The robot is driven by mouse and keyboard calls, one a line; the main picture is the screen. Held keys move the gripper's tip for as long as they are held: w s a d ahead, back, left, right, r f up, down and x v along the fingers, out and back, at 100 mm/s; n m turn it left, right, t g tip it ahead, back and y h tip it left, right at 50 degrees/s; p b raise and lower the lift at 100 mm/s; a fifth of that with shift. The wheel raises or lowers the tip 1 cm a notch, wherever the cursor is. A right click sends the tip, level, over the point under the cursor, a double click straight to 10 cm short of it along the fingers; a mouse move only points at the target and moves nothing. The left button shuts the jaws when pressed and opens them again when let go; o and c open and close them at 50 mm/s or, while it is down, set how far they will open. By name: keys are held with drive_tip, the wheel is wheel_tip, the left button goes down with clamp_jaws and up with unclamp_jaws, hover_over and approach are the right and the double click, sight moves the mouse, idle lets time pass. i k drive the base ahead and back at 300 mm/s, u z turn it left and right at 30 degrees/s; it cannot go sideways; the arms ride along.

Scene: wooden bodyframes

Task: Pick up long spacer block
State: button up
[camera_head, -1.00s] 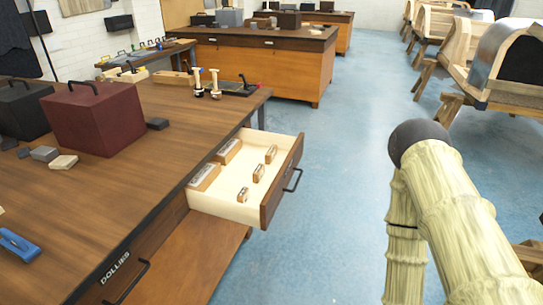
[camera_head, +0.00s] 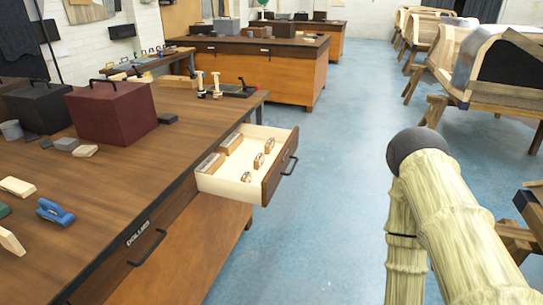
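An open drawer (camera_head: 228,190) sticks out of the right side of the wooden workbench. Two longer wood-coloured blocks with grey tops lie along its left side, a nearer one (camera_head: 211,164) and a farther one (camera_head: 231,142). Three smaller blocks lie in a row to their right: far (camera_head: 269,145), middle (camera_head: 258,160) and near (camera_head: 246,177). I cannot tell for sure which is the long spacer block. My gripper is not in view; only pale, ringed links of my arm show at the right.
The workbench top (camera_head: 130,180) holds a dark red box (camera_head: 112,113), a black box (camera_head: 40,106), a blue tool (camera_head: 55,212) and small blocks. Blue floor (camera_head: 330,160) is clear right of the drawer. Wooden frames (camera_head: 490,75) stand at the far right.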

sight(270, 145)
drive_tip(key=z, duration=0.4)
drive_tip(key=i, duration=0.8)
drive_tip(key=u, duration=0.6)
drive_tip(key=i, duration=0.35)
drive_tip(key=u, duration=0.45)
